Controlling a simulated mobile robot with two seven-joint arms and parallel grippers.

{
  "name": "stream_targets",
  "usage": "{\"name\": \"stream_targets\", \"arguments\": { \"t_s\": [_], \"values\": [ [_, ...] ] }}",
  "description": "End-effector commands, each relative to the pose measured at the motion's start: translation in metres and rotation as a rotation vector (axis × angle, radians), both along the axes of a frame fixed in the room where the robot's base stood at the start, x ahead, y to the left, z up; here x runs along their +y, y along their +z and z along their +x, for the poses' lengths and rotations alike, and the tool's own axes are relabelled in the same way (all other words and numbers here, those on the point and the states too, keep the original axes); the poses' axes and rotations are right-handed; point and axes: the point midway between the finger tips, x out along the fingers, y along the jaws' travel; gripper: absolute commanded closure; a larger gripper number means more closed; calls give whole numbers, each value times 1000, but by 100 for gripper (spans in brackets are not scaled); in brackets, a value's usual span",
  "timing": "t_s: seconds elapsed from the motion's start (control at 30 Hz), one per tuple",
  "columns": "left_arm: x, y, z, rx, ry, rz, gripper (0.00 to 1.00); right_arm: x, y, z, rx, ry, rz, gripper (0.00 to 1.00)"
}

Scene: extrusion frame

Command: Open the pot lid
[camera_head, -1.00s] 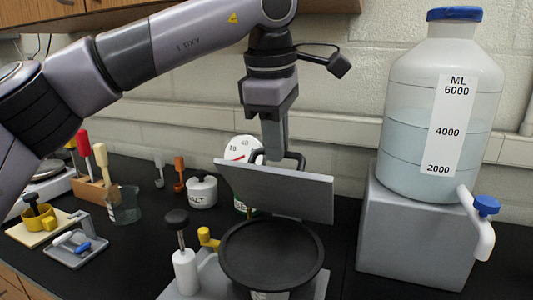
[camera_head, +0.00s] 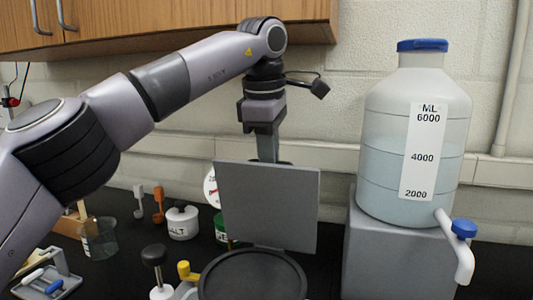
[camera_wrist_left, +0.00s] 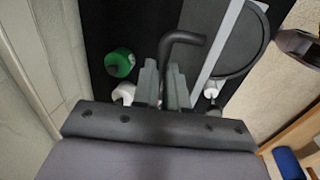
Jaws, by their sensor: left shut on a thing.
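The pot lid (camera_head: 267,205) is a flat grey square plate standing nearly upright at the back of the round black pot (camera_head: 252,278). The pot's dark round top is uncovered in front of it. My left gripper (camera_head: 268,158) reaches down behind the lid's top edge, and the lid hides its fingertips there. In the left wrist view, the gripper's fingers (camera_wrist_left: 164,88) are closed on the lid's bent black handle (camera_wrist_left: 184,40). The lid shows edge-on there as a pale strip (camera_wrist_left: 222,40), with the black round pot (camera_wrist_left: 246,42) beyond it. My right gripper is not in view.
A large water jug (camera_head: 415,140) stands on a grey block (camera_head: 385,255) to the right. A salt jar (camera_head: 182,222), a black-knobbed white post (camera_head: 153,255) and a beaker (camera_head: 100,240) are to the left. Wooden cabinets (camera_head: 180,22) hang above.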

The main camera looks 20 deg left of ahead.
Motion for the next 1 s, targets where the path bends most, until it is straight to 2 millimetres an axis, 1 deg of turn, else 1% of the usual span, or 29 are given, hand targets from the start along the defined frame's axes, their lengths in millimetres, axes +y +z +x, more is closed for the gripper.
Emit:
{"name": "stream_targets", "arguments": {
  "t_s": [0.03,0.43,0.47,0.5,0.53,0.87,1.0],
  "values": [
    [-1,-11,0,21,2,6,100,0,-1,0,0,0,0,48],
    [-1,-11,0,23,1,7,100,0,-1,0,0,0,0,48],
    [-1,-11,0,23,1,7,78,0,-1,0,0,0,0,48],
    [-1,-11,0,22,0,6,65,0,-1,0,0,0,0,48],
    [-1,-11,0,21,0,6,62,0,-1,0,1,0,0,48],
    [0,-5,1,14,0,2,62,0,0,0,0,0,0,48],
    [-1,7,-1,11,0,2,62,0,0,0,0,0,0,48]
  ]
}}
